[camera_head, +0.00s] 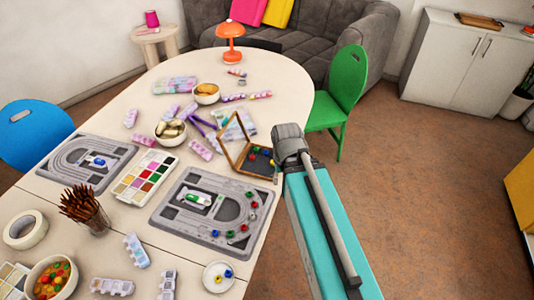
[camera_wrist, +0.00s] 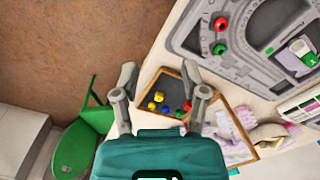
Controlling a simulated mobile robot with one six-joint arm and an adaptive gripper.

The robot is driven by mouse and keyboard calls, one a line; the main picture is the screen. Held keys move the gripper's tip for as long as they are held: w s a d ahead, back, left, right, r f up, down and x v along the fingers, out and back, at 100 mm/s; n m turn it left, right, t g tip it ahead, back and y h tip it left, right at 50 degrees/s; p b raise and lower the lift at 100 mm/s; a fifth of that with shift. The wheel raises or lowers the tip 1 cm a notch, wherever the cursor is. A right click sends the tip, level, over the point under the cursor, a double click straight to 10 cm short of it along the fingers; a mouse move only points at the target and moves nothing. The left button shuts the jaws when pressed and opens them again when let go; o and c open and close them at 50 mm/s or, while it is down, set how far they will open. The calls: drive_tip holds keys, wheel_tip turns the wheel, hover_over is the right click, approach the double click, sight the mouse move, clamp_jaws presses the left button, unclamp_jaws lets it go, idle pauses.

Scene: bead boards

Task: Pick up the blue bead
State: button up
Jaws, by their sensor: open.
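Small blue beads (camera_wrist: 153,106) lie with yellow, red and green beads in a dark wooden-framed tray (camera_wrist: 141,117) in the wrist view. In the head view a blue bead (camera_head: 253,157) shows near the right side of the same tray (camera_head: 236,169). Another blue bead (camera_head: 228,273) is in a small white dish at the front. My gripper (camera_wrist: 165,84) is open and empty, its two fingers apart over the tray area and the beads between them in the picture. In the head view my arm's end hides part of the table edge beside the tray.
A grey bead board (camera_head: 168,214) with red, green and blue beads lies in front of the tray. A paint palette (camera_head: 127,185), bowls and pastel blocks crowd the table to the left. A green chair (camera_head: 348,80) stands behind my arm; open floor lies right.

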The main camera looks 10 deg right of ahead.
drive_tip(key=w+n, duration=1)
drive_tip(key=w, duration=1.6)
drive_tip(key=shift+w+a+r+p, duration=0.15)
drive_tip(key=shift+a+r+p, duration=0.05)
drive_tip(key=shift+r+p, duration=0.15)
drive_tip(key=shift+f, duration=0.1)
drive_tip(key=b, duration=0.9)
hover_over(266, 151)
wheel_tip(266, 151, down, 8)
drive_tip(key=shift+f, duration=0.25)
drive_tip(key=shift+f, duration=0.1)
drive_tip(key=shift+s+f+b, duration=0.2)
drive_tip(key=shift+f+b, duration=2.25)
drive_tip(key=shift+f, duration=0.05)
drive_tip(key=c, duration=0.5)
